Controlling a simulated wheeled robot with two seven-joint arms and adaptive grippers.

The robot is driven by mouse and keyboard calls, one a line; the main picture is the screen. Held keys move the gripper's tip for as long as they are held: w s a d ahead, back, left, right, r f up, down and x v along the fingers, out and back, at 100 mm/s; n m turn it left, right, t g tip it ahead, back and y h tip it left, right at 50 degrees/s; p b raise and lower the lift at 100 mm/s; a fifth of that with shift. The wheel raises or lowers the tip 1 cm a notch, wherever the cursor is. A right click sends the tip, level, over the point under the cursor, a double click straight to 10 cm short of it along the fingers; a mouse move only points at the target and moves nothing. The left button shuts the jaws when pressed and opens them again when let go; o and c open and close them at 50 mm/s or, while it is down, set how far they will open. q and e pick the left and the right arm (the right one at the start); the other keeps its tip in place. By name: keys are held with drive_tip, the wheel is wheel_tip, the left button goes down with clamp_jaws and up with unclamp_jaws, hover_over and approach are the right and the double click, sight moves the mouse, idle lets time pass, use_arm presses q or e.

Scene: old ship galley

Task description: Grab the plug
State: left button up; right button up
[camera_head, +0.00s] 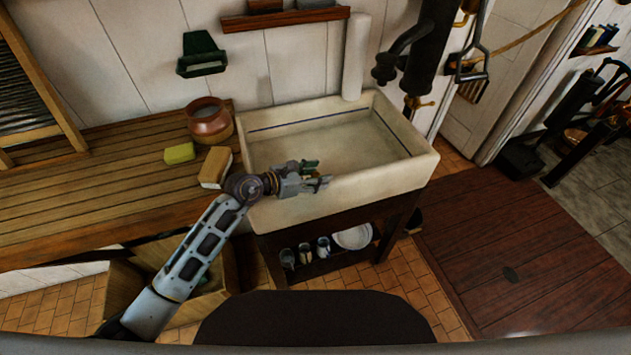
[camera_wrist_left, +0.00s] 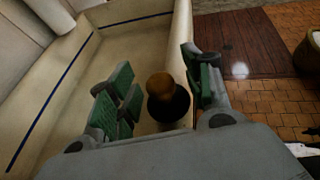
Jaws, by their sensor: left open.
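The plug (camera_wrist_left: 166,98), with a brown rounded knob on a dark base, shows in the left wrist view between the green finger pads of my left gripper (camera_wrist_left: 157,76). There is a gap between the plug and the pads on both sides. In the head view my left gripper (camera_head: 320,174) is open over the front rim of the pale sink (camera_head: 395,180); I cannot make out the plug there. In the wrist view it overlaps the sink's front wall; I cannot tell whether it stands on the rim or inside. My right gripper is not in view.
A sponge-like block (camera_head: 215,167), a yellow-green block (camera_head: 180,153) and a brown pot (camera_head: 209,122) stand on the wooden counter (camera_head: 95,195) left of the sink. A dark pump-like fixture (camera_head: 428,50) hangs over the sink's back right. The sink basin looks empty.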

use_arm(q)
clamp_jaws()
drive_tip(key=shift+r, duration=0.15)
wheel_tip(320, 180, up, 28)
drive_tip(key=b, duration=0.3)
idle(1.1)
idle(0.5)
